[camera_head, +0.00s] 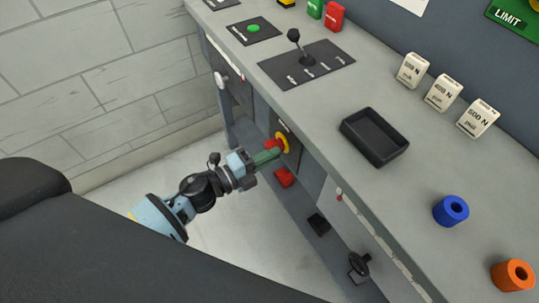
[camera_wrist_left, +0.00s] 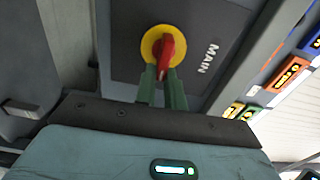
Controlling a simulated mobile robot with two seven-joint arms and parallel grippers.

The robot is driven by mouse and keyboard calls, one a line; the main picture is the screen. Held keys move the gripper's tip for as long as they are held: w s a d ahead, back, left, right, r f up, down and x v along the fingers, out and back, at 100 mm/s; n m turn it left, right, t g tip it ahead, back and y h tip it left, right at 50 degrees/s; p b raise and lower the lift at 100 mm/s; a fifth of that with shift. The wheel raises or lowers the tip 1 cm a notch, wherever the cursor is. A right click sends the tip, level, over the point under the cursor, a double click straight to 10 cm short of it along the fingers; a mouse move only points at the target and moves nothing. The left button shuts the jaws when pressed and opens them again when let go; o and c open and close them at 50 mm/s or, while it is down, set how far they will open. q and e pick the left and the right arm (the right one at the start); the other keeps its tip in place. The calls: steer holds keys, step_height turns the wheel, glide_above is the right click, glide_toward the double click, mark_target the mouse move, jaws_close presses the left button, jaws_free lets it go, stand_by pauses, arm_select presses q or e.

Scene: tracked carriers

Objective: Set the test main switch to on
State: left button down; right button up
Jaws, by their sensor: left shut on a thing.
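The main switch is a red handle (camera_wrist_left: 167,50) on a yellow round plate (camera_wrist_left: 152,37), on a dark panel lettered MAIN in the left wrist view. In the head view its yellow plate (camera_head: 283,142) shows on the front of the bench. My left gripper (camera_head: 272,152) reaches it from the left. Its green fingers (camera_wrist_left: 163,75) are shut on the red handle. The fingers hide part of the handle's lower end. My right gripper is in neither view.
The grey bench top (camera_head: 330,88) carries a black lever (camera_head: 294,40), an empty black tray (camera_head: 375,136), white weight blocks (camera_head: 443,92), a blue ring (camera_head: 451,210) and an orange ring (camera_head: 513,274). Below the switch is a red part (camera_head: 284,177).

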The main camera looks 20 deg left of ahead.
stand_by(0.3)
arm_select(q)
steer(key=c, duration=1.5)
jaws_free()
steer(key=shift+b+v, duration=0.3)
steer(key=shift+v, duration=3.65)
